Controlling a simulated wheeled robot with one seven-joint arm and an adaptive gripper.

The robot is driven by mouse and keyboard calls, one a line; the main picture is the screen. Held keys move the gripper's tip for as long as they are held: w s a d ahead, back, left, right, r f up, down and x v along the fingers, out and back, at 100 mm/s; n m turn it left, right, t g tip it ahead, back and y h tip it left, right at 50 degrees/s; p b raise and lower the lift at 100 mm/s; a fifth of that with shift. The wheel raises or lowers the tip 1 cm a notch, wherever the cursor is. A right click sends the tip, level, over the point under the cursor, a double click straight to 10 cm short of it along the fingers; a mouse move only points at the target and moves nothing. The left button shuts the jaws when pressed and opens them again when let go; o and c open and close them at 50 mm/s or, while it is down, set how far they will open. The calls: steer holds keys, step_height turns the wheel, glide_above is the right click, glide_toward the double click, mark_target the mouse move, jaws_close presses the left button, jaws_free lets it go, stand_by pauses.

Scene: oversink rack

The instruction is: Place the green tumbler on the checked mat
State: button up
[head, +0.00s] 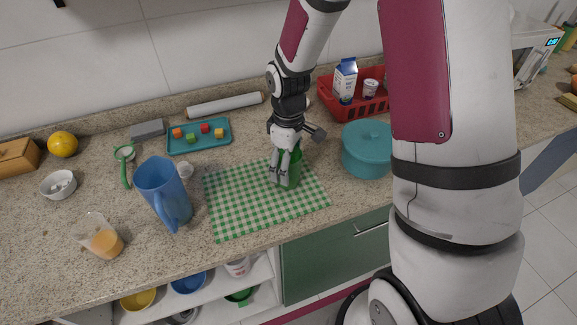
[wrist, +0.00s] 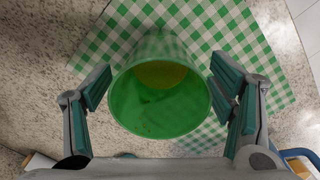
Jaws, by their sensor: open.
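The green tumbler (head: 294,170) stands upright on the right part of the green-and-white checked mat (head: 240,206). In the wrist view I look down into the tumbler's open mouth (wrist: 160,98), with the checked mat (wrist: 205,30) beneath and behind it. My gripper (head: 284,172) is at the tumbler in the head view and hides part of it. In the wrist view my gripper (wrist: 163,90) is open, with one finger on each side of the tumbler and gaps showing between the fingers and its wall.
A blue pitcher (head: 165,194) stands at the mat's left edge. A teal pot (head: 367,150) is close on the right. A teal tray (head: 199,137) with small cubes and a red basket (head: 350,109) lie behind. A glass of orange liquid (head: 104,242) stands front left.

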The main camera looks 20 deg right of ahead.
steer(key=s+r+m+t, duration=0.15)
steer(key=s+r, duration=0.25)
steer(key=r, duration=0.7)
steer(key=s+r+m+t, duration=0.15)
steer(key=s+r, duration=0.25)
steer(key=r, duration=0.6)
steer(key=s+r+m+t, duration=0.1)
steer(key=s+r+m, duration=0.1)
steer(key=s, duration=0.4)
steer(key=s+r+m+t, duration=0.1)
steer(key=s+r+m, duration=0.2)
steer(key=s, duration=0.3)
steer(key=shift+s+r+m, duration=0.15)
steer(key=shift+r+m, duration=0.15)
steer(key=shift+m, duration=0.2)
